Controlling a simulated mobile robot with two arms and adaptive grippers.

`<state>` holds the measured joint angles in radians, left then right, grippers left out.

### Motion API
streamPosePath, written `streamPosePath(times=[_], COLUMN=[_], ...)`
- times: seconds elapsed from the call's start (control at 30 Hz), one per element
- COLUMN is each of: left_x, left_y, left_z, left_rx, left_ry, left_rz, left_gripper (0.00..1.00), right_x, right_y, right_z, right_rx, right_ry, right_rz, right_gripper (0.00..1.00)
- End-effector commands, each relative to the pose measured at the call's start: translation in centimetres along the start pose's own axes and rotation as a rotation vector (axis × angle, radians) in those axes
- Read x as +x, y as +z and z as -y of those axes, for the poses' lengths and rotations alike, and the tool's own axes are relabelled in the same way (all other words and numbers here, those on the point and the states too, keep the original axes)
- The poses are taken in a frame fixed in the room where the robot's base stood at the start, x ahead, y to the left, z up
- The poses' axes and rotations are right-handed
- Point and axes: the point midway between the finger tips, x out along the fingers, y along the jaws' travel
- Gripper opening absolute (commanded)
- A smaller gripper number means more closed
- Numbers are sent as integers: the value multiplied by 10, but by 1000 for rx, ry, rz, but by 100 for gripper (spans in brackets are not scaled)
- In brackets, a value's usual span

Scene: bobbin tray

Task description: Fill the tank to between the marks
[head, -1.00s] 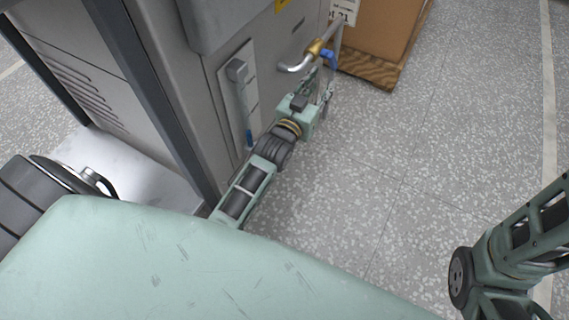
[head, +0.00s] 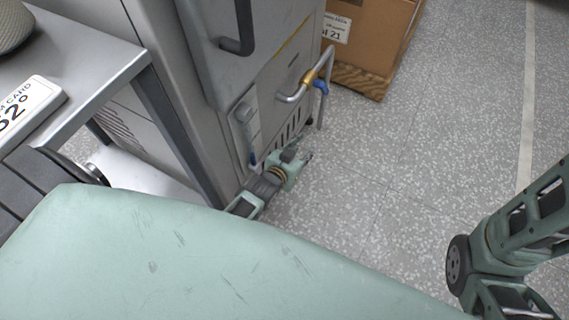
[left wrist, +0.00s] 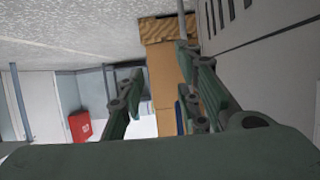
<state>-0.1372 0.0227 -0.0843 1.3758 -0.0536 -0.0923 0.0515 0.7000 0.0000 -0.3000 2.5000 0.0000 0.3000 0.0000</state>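A grey machine (head: 205,100) stands left of centre in the head view. Its front panel bears an upright sight gauge (head: 245,128) with a blue stretch near its lower end; the marks are too small to read. A bent metal pipe (head: 290,97) with a brass fitting (head: 308,77) and a blue valve handle (head: 320,86) sticks out at the panel's right. My left gripper (head: 306,158) is low beside the machine, below and apart from the valve. In the left wrist view its fingers (left wrist: 160,85) are spread with nothing between them. My right gripper is out of frame.
A cardboard box (head: 375,40) on a wooden pallet (head: 358,82) stands behind the valve. A metal table (head: 90,70) with a number card (head: 30,112) is at the left. The speckled floor (head: 400,150) to the right is clear. A red item (left wrist: 80,125) shows in the left wrist view.

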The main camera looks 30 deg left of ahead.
Motion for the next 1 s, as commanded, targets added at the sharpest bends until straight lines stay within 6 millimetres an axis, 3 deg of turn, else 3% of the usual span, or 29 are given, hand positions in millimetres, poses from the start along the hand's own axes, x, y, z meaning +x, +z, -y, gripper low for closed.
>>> streamPosePath(times=[0.03, 0.6, 1.0], left_x=[-8, -72, -90], left_y=[0, 65, 85], left_z=[-1, -8, -9], left_rx=[2, 25, 31], left_ry=[2, 27, 32], left_rz=[26, 291, 355], left_gripper=[31, 31, 31], right_x=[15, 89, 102], right_y=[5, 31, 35], right_z=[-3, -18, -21], right_rx=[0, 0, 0], right_ry=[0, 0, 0], right_rz=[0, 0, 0], right_gripper=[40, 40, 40])
